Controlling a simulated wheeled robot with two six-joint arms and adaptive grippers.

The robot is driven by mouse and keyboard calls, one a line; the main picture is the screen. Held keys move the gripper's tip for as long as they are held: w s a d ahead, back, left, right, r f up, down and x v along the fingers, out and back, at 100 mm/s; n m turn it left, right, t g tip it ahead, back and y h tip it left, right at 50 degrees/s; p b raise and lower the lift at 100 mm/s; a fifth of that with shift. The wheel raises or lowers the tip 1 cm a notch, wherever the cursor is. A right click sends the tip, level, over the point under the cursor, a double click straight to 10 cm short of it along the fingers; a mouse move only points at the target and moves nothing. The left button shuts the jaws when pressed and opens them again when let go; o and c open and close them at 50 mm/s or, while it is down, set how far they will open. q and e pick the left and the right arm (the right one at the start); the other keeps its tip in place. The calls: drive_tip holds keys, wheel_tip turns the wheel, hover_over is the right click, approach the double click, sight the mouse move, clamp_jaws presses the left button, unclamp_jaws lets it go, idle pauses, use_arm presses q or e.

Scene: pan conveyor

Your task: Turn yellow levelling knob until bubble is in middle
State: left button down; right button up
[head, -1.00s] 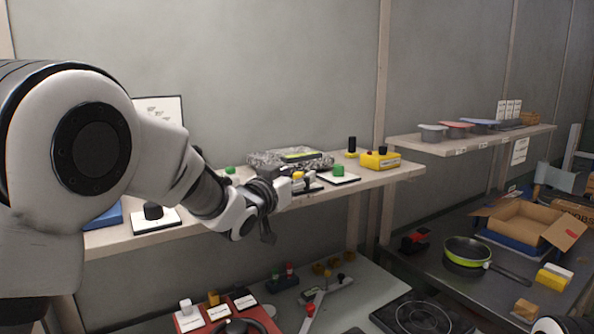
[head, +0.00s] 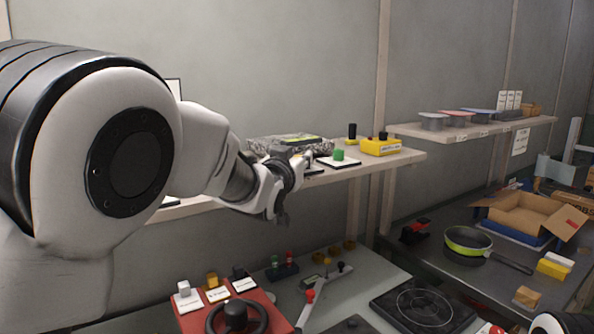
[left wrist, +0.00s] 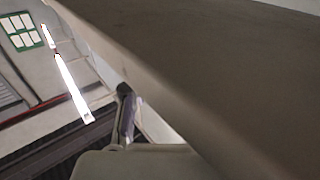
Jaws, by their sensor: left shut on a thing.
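My left gripper (head: 297,170) reaches to the front edge of the wall shelf (head: 390,166), over a small dark plate (head: 315,170). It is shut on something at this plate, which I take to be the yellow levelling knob. The hand covers the knob, and I cannot make out the bubble in any view. A pale part (head: 308,156) shows just past the fingers. The left wrist view shows mostly a large brown surface and a slanting edge, with no knob visible.
On the shelf, a green block on a white plate (head: 340,160) and a yellow box (head: 381,147) stand right of the hand; a foil-like package (head: 262,146) lies behind. Below are a red control panel (head: 262,299), a hob (head: 424,310) and a pan (head: 468,241).

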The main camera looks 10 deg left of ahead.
use_arm(q)
drive_tip(key=shift+n+y, duration=0.5)
drive_tip(key=shift+y, duration=0.1)
drive_tip(key=c, duration=0.9)
unclamp_jaws()
drive_tip(key=s, duration=0.7)
drive_tip(key=shift+s, duration=0.2)
